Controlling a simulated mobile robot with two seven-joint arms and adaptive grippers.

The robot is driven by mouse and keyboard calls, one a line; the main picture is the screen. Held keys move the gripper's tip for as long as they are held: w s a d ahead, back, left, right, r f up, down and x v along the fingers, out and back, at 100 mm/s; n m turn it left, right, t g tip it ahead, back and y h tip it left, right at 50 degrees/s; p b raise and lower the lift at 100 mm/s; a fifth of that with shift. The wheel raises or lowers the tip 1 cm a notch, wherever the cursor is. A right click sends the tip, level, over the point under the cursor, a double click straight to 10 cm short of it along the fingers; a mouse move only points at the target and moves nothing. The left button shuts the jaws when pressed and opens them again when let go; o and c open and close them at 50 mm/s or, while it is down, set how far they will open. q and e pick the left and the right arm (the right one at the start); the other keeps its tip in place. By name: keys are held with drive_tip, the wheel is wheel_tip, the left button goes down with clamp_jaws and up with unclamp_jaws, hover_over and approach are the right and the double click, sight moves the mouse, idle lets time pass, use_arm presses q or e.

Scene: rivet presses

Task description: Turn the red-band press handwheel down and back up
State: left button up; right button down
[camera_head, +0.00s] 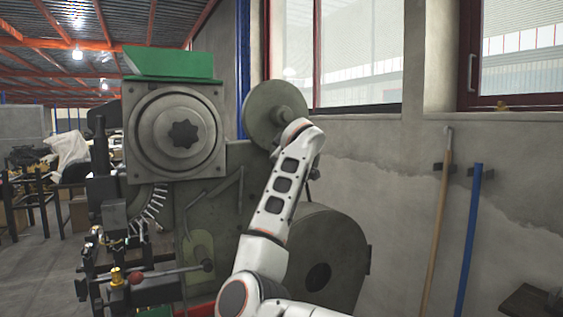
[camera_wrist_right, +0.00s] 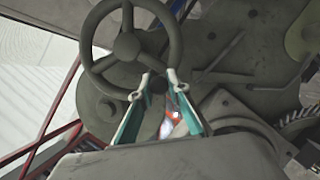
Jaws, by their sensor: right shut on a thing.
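The dark grey press (camera_head: 175,131) stands left of centre in the head view. Its spoked handwheel (camera_wrist_right: 127,46) fills the top middle of the right wrist view. In the head view I cannot make the handwheel out behind my right arm. My right gripper (camera_wrist_right: 155,86) is at the wheel's lower rim, with one teal-and-white finger on each side, and is shut on that rim. In the head view the gripper is hidden by my arm. My left gripper is out of view.
A round grey disc (camera_head: 268,110) and a large drum-shaped housing (camera_head: 322,255) sit close to my right arm. A wooden pole (camera_head: 437,220) and a blue pole (camera_head: 468,240) lean on the right wall.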

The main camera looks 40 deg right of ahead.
drive_tip(key=r+m, duration=0.1)
drive_tip(key=d+r+m+y+p, duration=0.1)
drive_tip(key=r, duration=0.1)
drive_tip(key=shift+s+r+m+p, duration=0.15)
drive_tip(key=shift+s+m+p, duration=0.05)
drive_tip(key=shift+m+p, duration=0.1)
drive_tip(key=shift+s+d+r+m+y+p, duration=0.15)
drive_tip(key=shift+d+r+m+y+p, duration=0.75)
drive_tip(key=shift+m+y, duration=0.25)
drive_tip(key=c, duration=1.9)
unclamp_jaws()
drive_tip(key=shift+a, duration=0.1)
